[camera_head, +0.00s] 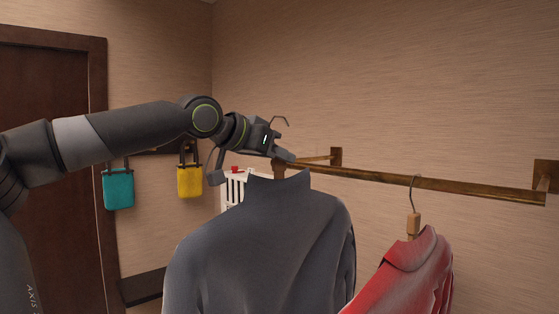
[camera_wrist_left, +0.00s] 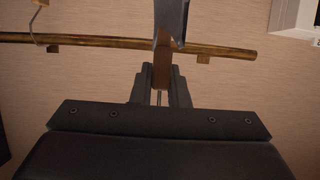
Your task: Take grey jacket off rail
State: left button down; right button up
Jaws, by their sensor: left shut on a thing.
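The grey jacket (camera_head: 258,245) hangs upright below my left gripper (camera_head: 282,158), in front of the rail's left end. The gripper is shut on the wooden neck of its hanger (camera_head: 279,171); this neck also shows between the fingers in the left wrist view (camera_wrist_left: 162,72). A thin hook (camera_head: 281,121) stands above the gripper, higher in the picture than the rail (camera_head: 430,183) and apart from it. The rail crosses behind the fingers in the left wrist view (camera_wrist_left: 100,41). My right gripper is out of view.
A red jacket (camera_head: 412,272) hangs on the rail to the right, by its own hook. A teal bag (camera_head: 118,188) and a yellow bag (camera_head: 190,181) hang at the left. A dark door (camera_head: 50,100) and a low dark surface (camera_head: 142,287) are also there.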

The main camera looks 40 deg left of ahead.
aim_at(265, 174)
pick_arm(q)
jog(key=shift+r, duration=0.1)
dwell(0.3)
jog(key=shift+s+b, duration=0.2)
jog(key=shift+b, duration=0.1)
jog(key=shift+s+a+b, duration=0.1)
jog(key=shift+s+b, duration=1.3)
jog(key=shift+s, duration=0.3)
jog(key=shift+s+a+b, duration=0.2)
jog(key=shift+s+b, duration=1.35)
jog(key=shift+s, duration=1.05)
